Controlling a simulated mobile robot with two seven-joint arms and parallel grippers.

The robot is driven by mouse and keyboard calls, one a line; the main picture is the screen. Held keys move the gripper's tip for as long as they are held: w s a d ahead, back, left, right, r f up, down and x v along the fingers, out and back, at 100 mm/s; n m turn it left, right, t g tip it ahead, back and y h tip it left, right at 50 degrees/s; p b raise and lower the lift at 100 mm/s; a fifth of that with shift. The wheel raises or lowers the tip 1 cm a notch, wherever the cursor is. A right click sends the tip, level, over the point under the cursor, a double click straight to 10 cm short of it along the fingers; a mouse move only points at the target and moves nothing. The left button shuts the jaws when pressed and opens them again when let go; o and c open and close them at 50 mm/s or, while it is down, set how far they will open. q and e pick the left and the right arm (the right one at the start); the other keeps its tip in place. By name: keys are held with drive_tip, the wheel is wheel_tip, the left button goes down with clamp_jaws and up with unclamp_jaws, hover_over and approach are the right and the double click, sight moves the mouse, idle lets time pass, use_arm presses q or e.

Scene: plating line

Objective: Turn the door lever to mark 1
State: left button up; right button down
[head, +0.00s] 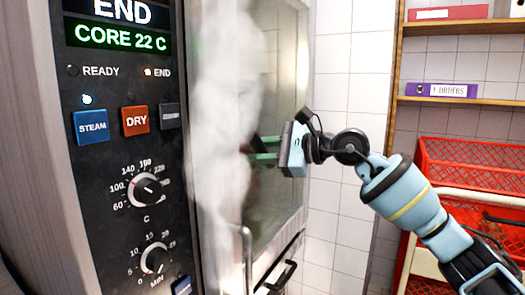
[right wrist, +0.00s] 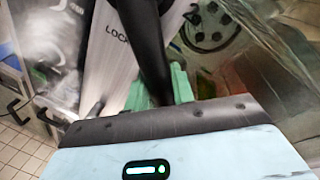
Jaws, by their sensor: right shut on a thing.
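In the right wrist view the black door lever (right wrist: 148,45) runs down from the top edge to between the green fingers of my right gripper (right wrist: 160,88). The gripper is shut on it. The letters "LOCK" show on a pale plate (right wrist: 105,45) left of the lever; I cannot read a mark 1. In the head view my right gripper (head: 262,150) is at the oven door (head: 285,85), its fingers pointing left into white vapour. The vapour blurs the lever there, and its angle is unclear. My left gripper is not in view.
The oven's control panel (head: 105,180) stands at the left, with "END" and "CORE 22 C" lit. White vapour (head: 220,110) drifts before the door edge. A black handle (head: 283,278) sits below. Red crates (head: 465,165) and a shelf (head: 460,102) with a purple binder (head: 440,90) stand right.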

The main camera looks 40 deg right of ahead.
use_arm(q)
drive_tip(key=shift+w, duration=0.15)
use_arm(e)
drive_tip(key=shift+r, duration=0.15)
drive_tip(key=c, duration=1.4)
unclamp_jaws()
drive_tip(key=shift+w+a, duration=0.1)
drive_tip(key=shift+a, duration=0.05)
drive_tip(key=shift+c, duration=0.2)
drive_tip(key=shift+o, duration=1.2)
drive_tip(key=shift+w, duration=0.1)
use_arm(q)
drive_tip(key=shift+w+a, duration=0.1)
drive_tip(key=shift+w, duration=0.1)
use_arm(e)
drive_tip(key=shift+s, duration=0.2)
